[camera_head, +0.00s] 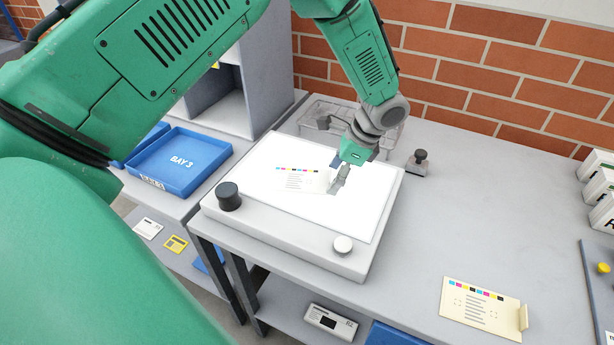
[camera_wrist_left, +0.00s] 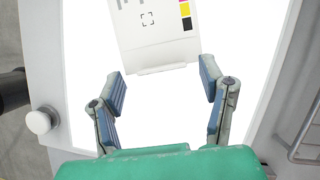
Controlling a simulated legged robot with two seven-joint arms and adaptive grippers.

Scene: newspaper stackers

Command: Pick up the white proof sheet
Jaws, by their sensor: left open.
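The white proof sheet (camera_head: 297,181) lies on the lit top of a light box (camera_head: 290,240), a row of colour patches along its far edge. In the wrist view the sheet (camera_wrist_left: 158,35) shows a crop mark, part of the colour strip and a raised lip (camera_wrist_left: 162,69) at its near end. My left gripper (camera_head: 338,180) is at the sheet's right end. In the wrist view its two fingers (camera_wrist_left: 164,86) are spread wide, with the lip centred between and slightly beyond the tips. Nothing is between the pads. My right gripper is not in view.
A cream proof sheet (camera_head: 480,309) with a tab lies on the table at front right. A black knob (camera_head: 229,196) and a white knob (camera_head: 343,245) stand on the light box. A wire basket (camera_head: 325,115) and a small dark-knobbed block (camera_head: 418,163) are behind. A blue tray (camera_head: 180,162) is left.

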